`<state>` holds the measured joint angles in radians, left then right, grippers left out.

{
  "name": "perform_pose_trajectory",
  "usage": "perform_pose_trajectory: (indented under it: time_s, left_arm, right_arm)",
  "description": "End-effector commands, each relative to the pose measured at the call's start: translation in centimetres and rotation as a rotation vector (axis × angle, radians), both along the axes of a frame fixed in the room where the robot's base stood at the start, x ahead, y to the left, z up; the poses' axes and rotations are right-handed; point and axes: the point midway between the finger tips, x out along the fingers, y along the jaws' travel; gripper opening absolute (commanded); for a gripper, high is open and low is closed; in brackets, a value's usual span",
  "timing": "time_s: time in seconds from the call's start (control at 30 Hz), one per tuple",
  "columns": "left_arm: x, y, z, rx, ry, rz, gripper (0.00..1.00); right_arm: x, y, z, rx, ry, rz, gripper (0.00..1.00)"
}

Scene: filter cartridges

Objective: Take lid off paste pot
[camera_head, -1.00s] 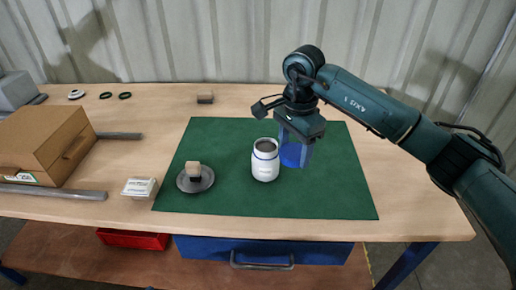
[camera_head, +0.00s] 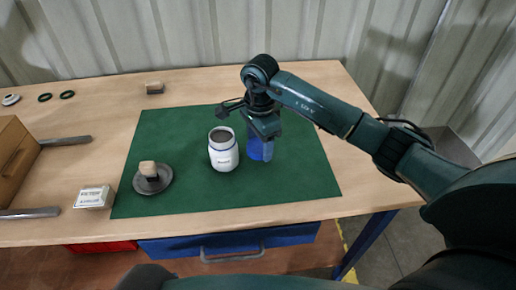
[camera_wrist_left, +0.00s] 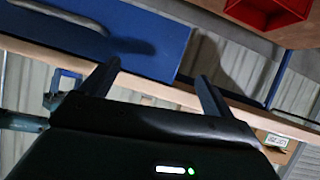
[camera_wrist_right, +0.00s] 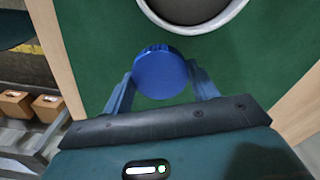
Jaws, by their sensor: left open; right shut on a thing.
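My right gripper (camera_head: 261,150) is shut on the blue lid (camera_wrist_right: 160,73), just right of the pot. The lid is apart from the pot, low over or on the mat; I cannot tell which. My left gripper (camera_wrist_left: 155,85) is open and empty, in front of the bench by the blue drawer (camera_wrist_left: 140,35).
A grey dish (camera_head: 165,183) with a brush or block (camera_head: 148,169) sits on the mat's left. A small white box (camera_head: 94,197), a cardboard box (camera_head: 12,160) and grey bars (camera_head: 66,140) lie further left. The mat's front right is clear.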

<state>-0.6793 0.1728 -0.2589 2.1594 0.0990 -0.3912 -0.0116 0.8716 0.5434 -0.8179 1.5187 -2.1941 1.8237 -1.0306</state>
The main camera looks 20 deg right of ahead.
Motion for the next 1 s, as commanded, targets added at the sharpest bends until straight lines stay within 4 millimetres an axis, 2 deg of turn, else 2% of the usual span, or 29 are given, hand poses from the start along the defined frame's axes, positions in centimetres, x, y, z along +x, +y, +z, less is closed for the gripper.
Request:
perform_pose_trajectory:
  time_s: [0.1,0.2,0.57,0.6,0.83,1.0]
  left_arm:
    - [0.0,0.0,0.1,0.002,0.0,-0.001,0.88]
    - [0.0,0.0,0.1,0.003,0.0,-0.001,0.88]
    - [0.0,0.0,-0.4,-0.002,0.001,0.0,0.88]
    - [0.0,0.0,-0.2,-0.003,0.0,0.001,0.88]
    - [0.0,0.0,-0.1,-0.004,-0.001,0.001,0.88]
    - [0.1,0.0,-0.1,-0.004,-0.001,0.001,0.88]
  right_arm:
    - [-0.1,0.0,-1.9,0.0,0.006,0.0,0.31]
    - [-0.1,0.0,-2.9,0.001,0.003,0.0,0.31]
    - [0.0,0.0,-3.4,-0.001,0.001,0.001,0.31]
    - [0.0,0.0,-3.2,0.0,0.001,0.001,0.61]
    - [0.0,0.0,-3.2,0.0,0.001,0.001,0.8]
    - [0.0,0.0,-3.2,0.0,0.001,0.001,0.8]
